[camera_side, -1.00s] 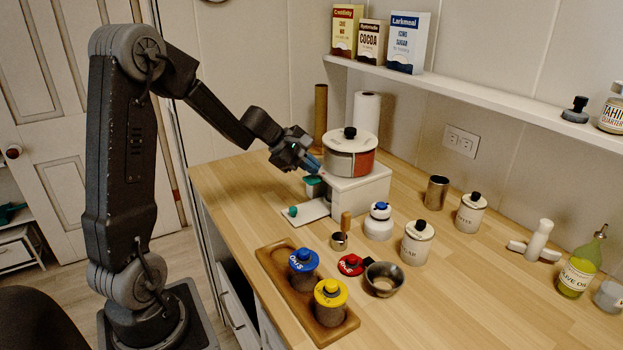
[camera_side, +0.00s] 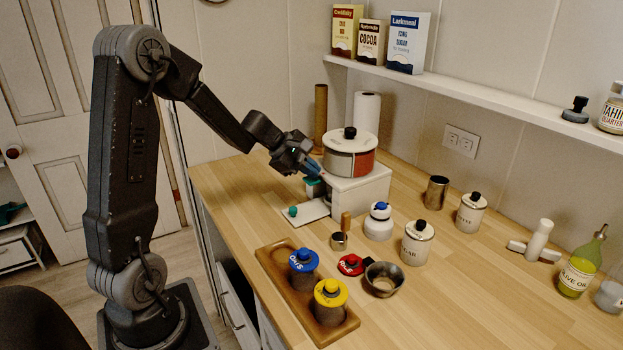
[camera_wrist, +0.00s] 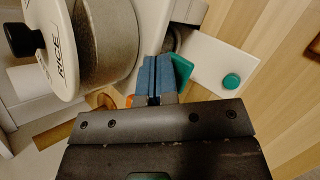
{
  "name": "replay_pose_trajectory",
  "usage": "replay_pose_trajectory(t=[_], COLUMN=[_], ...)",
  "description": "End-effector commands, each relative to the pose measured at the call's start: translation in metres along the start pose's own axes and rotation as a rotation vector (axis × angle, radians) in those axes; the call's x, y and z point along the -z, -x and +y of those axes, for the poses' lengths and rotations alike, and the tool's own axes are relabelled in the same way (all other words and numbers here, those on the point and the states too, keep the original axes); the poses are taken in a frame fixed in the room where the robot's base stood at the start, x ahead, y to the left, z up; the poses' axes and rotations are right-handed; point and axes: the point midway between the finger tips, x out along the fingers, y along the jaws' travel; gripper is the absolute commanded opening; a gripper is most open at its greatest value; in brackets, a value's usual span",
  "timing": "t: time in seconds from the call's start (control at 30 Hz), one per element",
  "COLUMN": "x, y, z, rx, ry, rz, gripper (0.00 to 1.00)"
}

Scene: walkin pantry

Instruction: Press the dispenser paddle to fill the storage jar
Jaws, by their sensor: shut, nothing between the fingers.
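The dispenser (camera_side: 352,190) has a white block base and a round drum with a white lid and black knob. Its drum shows in the wrist view (camera_wrist: 108,35), marked RICE. My gripper (camera_side: 315,172) is at the dispenser's left front; its blue fingers are together and empty in the wrist view (camera_wrist: 157,62).
A white board (camera_side: 312,209) with a teal knob (camera_side: 293,211) lies in front of the dispenser.

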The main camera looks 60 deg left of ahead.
Motion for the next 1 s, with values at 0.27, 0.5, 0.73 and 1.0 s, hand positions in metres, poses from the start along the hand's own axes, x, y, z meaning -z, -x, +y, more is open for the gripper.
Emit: replay_pose_trajectory(t=[0.27,0.5,0.73,1.0], x=[0.0019,0.0035,0.005,0.0049], y=[-0.0029,-0.0049,-0.0069,-0.0067], z=[-0.0024,-0.004,-0.0056,-0.0055], rx=[0.002,0.002,0.003,0.003], ry=[0.0,0.002,0.001,0.001], rz=[0.0,0.001,0.001,0.001], gripper=[0.0,0.0,0.0,0.0])
